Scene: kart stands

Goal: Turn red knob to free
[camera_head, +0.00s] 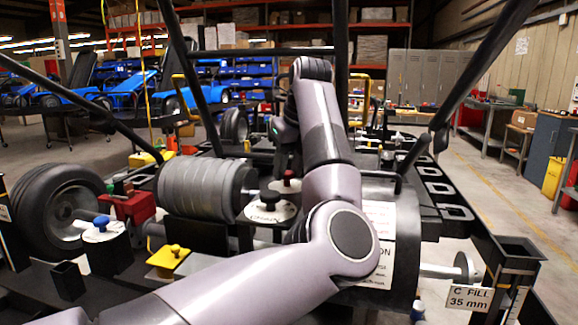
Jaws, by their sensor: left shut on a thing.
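The red knob (289,176) stands on a pale dial plate near the middle of the kart stand, behind a black knob (268,199) on a white labelled disc. My left arm reaches in from the lower left, bends up and over, and its dark left gripper (283,160) points down at the red knob. The gripper is shut on the knob, though its fingertips are small and partly covered by my arm. The dial's markings are too small to read. My right gripper is not in view.
A blue knob (101,222) and a yellow knob (175,250) stand at the left. A wheel (60,208), a red box (135,206) and a ribbed grey roller (205,188) crowd the stand. Black frame bars slant across the view. A "C FILL 35 mm" label (470,298) hangs at right.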

